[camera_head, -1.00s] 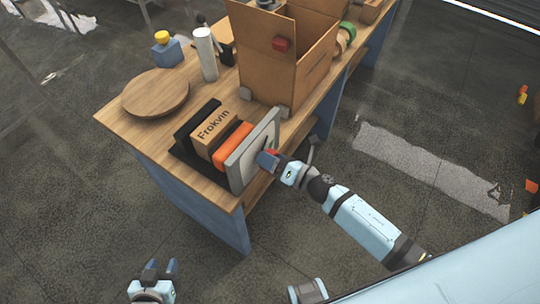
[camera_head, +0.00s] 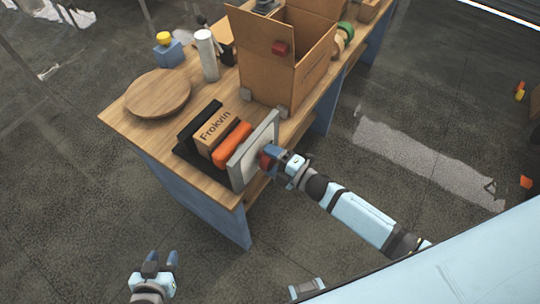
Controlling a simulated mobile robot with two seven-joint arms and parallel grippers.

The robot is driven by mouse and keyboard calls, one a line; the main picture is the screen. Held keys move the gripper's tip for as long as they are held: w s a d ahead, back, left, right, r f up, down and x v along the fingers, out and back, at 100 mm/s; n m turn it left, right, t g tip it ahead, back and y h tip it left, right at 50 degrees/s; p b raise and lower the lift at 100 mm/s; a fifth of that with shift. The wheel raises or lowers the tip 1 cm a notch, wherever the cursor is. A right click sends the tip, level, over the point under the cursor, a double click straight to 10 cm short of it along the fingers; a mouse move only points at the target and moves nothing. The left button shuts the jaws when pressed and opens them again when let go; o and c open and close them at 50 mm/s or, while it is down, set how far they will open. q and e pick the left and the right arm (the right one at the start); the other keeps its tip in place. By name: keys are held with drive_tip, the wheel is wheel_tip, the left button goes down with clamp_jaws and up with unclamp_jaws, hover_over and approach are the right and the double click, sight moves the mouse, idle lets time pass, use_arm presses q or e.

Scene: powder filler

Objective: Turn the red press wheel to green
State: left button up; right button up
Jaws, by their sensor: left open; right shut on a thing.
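The press stands at the near end of the wooden table, with a grey end plate (camera_head: 245,162) facing right. The red press wheel (camera_head: 266,160) is on the outer side of that plate and is partly hidden by my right gripper. My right gripper (camera_head: 271,156) is shut on the red wheel, its arm coming in from the lower right. Between the plates are an orange block (camera_head: 232,144) and a brown box marked "Frokvin" (camera_head: 213,130). My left gripper (camera_head: 161,260) is open and empty over the floor, in front of the table.
On the wooden table (camera_head: 130,125) are a round wooden board (camera_head: 158,93), a white cylinder (camera_head: 207,55), a blue block with a yellow top (camera_head: 167,48) and an open cardboard box (camera_head: 268,75). The floor right of the table is mostly clear.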

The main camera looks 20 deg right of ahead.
drive_tip(key=m+p, duration=0.1)
drive_tip(key=m, duration=0.2)
drive_tip(key=shift+m, duration=0.9)
drive_tip(key=shift+f+p, duration=0.1)
drive_tip(key=shift+p, duration=0.2)
drive_tip(key=o, duration=0.9)
drive_tip(key=shift+o, duration=0.2)
drive_tip(key=shift+s, duration=0.1)
drive_tip(key=b+v, duration=0.2)
drive_tip(key=v, duration=1.1)
drive_tip(key=shift+s+d, duration=0.25)
